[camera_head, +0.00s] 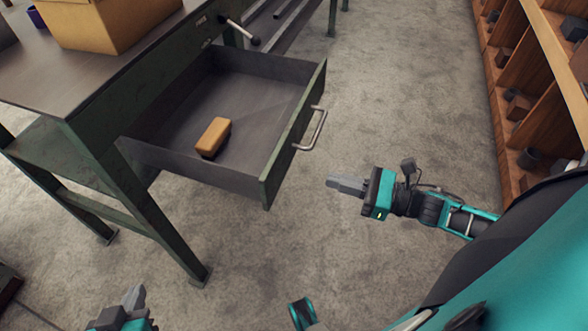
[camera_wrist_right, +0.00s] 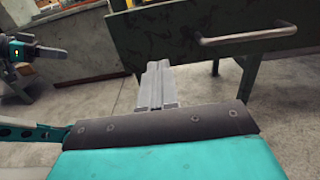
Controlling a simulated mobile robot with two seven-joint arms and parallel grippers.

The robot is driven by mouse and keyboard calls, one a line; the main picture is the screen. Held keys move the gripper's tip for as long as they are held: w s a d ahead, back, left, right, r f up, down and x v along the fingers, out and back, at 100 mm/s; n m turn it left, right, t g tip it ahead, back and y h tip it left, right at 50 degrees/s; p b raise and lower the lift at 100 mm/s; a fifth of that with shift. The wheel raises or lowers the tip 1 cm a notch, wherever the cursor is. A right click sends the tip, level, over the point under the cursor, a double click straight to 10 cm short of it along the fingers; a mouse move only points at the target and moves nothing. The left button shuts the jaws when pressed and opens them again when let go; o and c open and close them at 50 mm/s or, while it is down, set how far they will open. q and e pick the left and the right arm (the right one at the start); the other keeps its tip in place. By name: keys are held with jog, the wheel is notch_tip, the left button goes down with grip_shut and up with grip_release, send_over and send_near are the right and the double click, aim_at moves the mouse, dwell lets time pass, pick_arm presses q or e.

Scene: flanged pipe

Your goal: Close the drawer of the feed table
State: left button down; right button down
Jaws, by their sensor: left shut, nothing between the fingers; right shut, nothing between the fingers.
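The feed table (camera_head: 30,75) is dark green with a grey top, at the upper left of the head view. Its drawer (camera_head: 255,85) is pulled well out, and a tan block with a dark underside (camera_head: 214,133) lies in it. The green drawer front (camera_head: 285,150) carries a metal bar handle (camera_head: 313,130), also in the wrist view (camera_wrist_right: 250,36). My right gripper (camera_head: 330,183) is shut and empty, apart from the drawer front, to its right in the head view. My left gripper (camera_head: 138,290) is shut and empty at the bottom left, below the table leg.
A cardboard box (camera_head: 105,25) stands on the table top. A lever with a dark knob (camera_head: 254,40) sticks out above the drawer. A wooden shelf unit (camera_head: 510,95) with small parts runs along the right. The concrete floor between is clear.

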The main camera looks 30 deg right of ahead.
aim_at(282, 166)
pick_arm(q)
jog(key=shift+s+f+b, duration=0.2)
jog(key=shift+f+b, duration=0.15)
jog(key=shift+f, duration=0.3)
pick_arm(e)
jog(key=x, duration=0.9)
jog(key=shift+w+a, duration=0.15)
jog(key=shift+w, duration=0.15)
jog(key=shift+a, duration=0.1)
